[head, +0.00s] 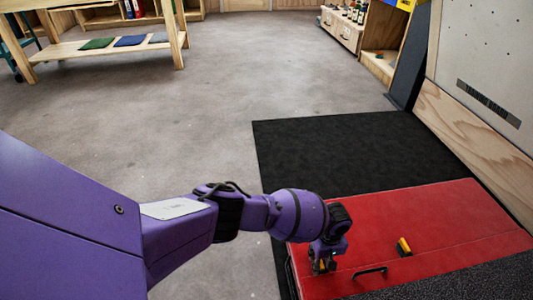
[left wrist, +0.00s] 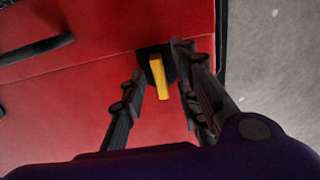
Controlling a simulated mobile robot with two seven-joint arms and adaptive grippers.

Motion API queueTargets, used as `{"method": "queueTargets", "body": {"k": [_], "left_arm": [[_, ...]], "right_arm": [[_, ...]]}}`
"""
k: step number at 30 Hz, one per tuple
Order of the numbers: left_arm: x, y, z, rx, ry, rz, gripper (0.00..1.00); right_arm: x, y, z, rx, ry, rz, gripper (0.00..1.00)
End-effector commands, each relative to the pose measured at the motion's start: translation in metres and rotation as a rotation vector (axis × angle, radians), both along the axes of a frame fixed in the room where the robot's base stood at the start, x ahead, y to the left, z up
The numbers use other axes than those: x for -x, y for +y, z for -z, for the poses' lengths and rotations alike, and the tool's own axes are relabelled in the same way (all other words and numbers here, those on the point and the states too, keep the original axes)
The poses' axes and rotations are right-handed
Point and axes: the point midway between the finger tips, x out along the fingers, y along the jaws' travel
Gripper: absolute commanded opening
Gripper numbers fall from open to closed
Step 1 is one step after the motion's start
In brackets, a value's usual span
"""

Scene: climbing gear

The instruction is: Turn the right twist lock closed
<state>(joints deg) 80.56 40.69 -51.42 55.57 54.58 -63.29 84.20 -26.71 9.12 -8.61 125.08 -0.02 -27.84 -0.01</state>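A red case (head: 440,215) lies at the lower right of the head view. One twist lock (head: 404,247), a yellow lever on a black base, shows uncovered on it. My left gripper (head: 323,266) is over a second twist lock near the case's left edge, mostly hidden there. In the left wrist view this lock's yellow lever (left wrist: 159,78) points down the picture, across the lid seam. The left gripper (left wrist: 160,62) is open, one finger on each side of the lever, with visible gaps. I cannot tell which lock is called right. My right gripper is out of view.
A black handle (head: 370,271) lies between the two locks; it also shows in the left wrist view (left wrist: 38,50). A black mat (head: 350,150) lies behind the case, and a climbing wall panel (head: 490,75) stands at right. Grey floor (head: 190,120) is free at left.

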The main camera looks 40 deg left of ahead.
Motion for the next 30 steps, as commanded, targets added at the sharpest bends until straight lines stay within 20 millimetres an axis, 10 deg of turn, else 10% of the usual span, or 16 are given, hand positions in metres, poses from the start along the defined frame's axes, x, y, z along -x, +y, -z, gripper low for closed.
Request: {"method": "queueTargets", "body": {"k": [8,15,30], "left_arm": [[-0.004,-0.001,-0.001,0.002,-0.006,0.001,0.29],[-0.004,-0.001,-0.001,0.002,-0.006,0.001,0.0],[-0.002,-0.002,-0.002,0.004,-0.005,0.075,0.0]], "right_arm": [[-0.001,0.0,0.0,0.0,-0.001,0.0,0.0],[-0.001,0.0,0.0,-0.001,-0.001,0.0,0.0],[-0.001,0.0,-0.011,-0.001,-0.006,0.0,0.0]]}}
